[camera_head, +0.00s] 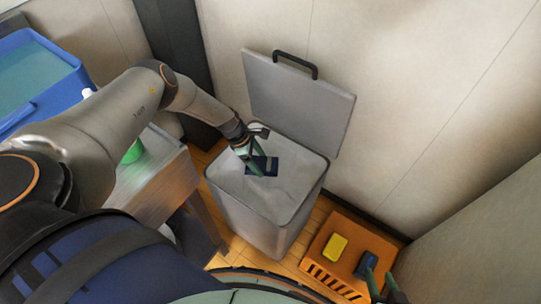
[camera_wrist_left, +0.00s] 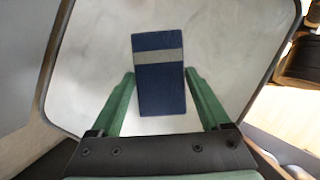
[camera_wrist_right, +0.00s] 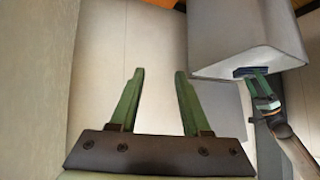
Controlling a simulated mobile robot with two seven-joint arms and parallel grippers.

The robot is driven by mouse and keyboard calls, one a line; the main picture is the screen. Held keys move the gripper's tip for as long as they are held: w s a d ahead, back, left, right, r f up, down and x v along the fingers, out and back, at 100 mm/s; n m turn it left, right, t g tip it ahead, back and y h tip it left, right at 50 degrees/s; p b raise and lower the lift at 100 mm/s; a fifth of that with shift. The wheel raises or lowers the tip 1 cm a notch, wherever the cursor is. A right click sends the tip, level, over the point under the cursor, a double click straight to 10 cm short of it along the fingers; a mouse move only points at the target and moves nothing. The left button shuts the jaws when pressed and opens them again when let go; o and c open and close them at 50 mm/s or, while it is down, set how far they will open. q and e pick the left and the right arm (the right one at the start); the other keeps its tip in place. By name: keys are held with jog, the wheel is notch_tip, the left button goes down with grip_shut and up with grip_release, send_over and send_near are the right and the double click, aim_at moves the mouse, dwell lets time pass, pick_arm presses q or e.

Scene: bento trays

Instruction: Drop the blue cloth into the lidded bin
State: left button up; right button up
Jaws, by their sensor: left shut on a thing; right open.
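The blue cloth (camera_head: 264,165), dark blue with a grey band, is between the fingers of my left gripper (camera_head: 257,166), which is shut on it. It hangs over the open mouth of the grey bin (camera_head: 268,228). In the left wrist view the cloth (camera_wrist_left: 160,90) shows against the pale inside of the bin. The bin's lid (camera_head: 297,98), with a black handle, stands raised against the wall. My right gripper (camera_head: 380,284) is open at the lower right; in the right wrist view its fingers (camera_wrist_right: 160,75) hold nothing.
A blue tub (camera_head: 45,75) and a green item (camera_head: 133,152) are at the left. Walls close off the back and right.

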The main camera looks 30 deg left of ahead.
pick_arm(q)
jog(key=o, duration=1.2)
jog(key=shift+c, duration=0.2)
jog(key=p+v, duration=0.3)
jog(key=v, duration=0.4)
jog(key=shift+w+r+p, duration=0.1)
jog(key=shift+w+p, duration=0.05)
jog(key=shift+p, duration=0.15)
jog(key=p+v, duration=0.2)
jog(key=v, duration=0.3)
jog(key=shift+r, duration=0.15)
pick_arm(e)
jog(key=d+r, duration=0.1)
jog(key=s+d+r, duration=0.1)
jog(key=shift+s+r+m, duration=0.1)
jog(key=shift+r+m, duration=0.2)
jog(key=shift+r, duration=0.1)
pick_arm(q)
jog(key=shift+a, duration=0.1)
